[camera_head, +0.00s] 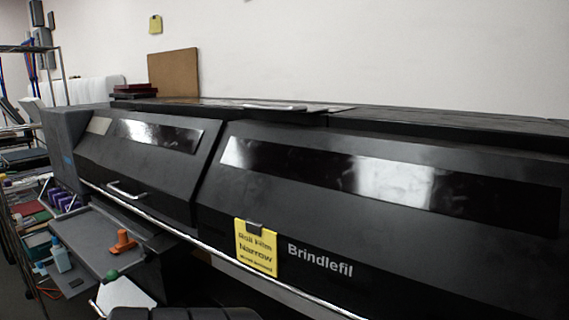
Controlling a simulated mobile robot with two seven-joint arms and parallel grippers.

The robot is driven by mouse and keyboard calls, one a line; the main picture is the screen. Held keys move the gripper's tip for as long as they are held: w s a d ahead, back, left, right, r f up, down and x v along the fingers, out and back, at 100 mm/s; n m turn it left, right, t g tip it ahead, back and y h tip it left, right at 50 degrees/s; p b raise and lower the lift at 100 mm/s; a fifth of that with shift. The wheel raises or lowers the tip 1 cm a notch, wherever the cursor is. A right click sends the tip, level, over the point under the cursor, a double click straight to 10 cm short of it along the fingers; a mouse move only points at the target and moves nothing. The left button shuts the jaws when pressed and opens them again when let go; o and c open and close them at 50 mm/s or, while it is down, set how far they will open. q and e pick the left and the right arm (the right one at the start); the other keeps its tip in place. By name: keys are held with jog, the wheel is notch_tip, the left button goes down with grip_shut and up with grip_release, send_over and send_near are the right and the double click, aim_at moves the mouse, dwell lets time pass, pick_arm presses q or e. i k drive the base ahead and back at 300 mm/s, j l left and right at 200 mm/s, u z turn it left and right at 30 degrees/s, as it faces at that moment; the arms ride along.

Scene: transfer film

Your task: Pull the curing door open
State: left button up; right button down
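A large black machine marked "Brindlefil" (400,250) fills the middle and right of the view. Its left front panel (150,168) has a dark glossy window and a silver bar handle (126,190) near its lower edge. This panel lies closed against the machine. No label shows that names it the curing door, so I cannot tell for certain that it is. The wider right front panel (300,225) has a long glossy window and also lies closed. Neither of my grippers is in view.
A yellow note (256,248) hangs on the right panel. A grey shelf (100,243) below the left panel carries an orange object (122,242) and a green-topped one (111,276). A wire rack (20,250) with supplies stands at left.

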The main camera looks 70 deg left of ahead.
aim_at(158, 162)
jog(key=k+u, duration=0.15)
jog(key=u, duration=2.8)
